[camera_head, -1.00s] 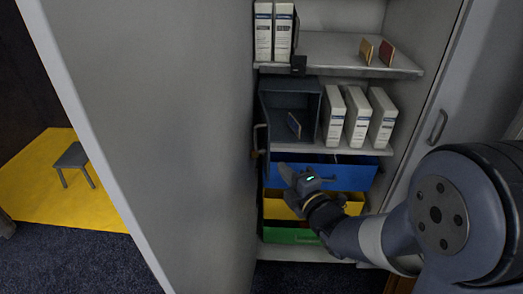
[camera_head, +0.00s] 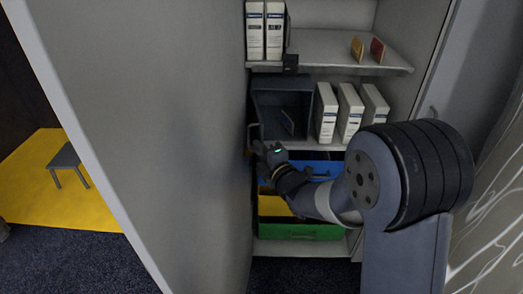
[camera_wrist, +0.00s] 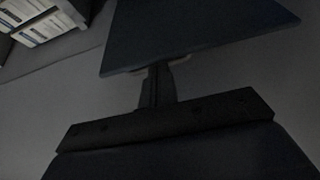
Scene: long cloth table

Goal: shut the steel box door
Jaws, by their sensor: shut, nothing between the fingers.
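The steel box (camera_head: 282,97) is a dark grey box on the middle shelf, open at the front with a small card inside. Its door (camera_head: 250,108) stands open at the box's left side, seen nearly edge-on, with a light handle (camera_head: 252,132). My gripper (camera_head: 258,148) is shut and empty, just below and in front of the box's lower left corner, close to the handle. In the wrist view the fingers (camera_wrist: 157,75) end at the lower edge of a dark panel (camera_wrist: 200,25), apparently the door. I cannot tell whether they touch it.
White binders (camera_head: 350,112) stand right of the box, more binders (camera_head: 264,30) above. Blue (camera_head: 322,168), yellow (camera_head: 272,206) and green (camera_head: 300,231) bins sit below. A large grey cabinet door (camera_head: 160,120) stands open close on the left.

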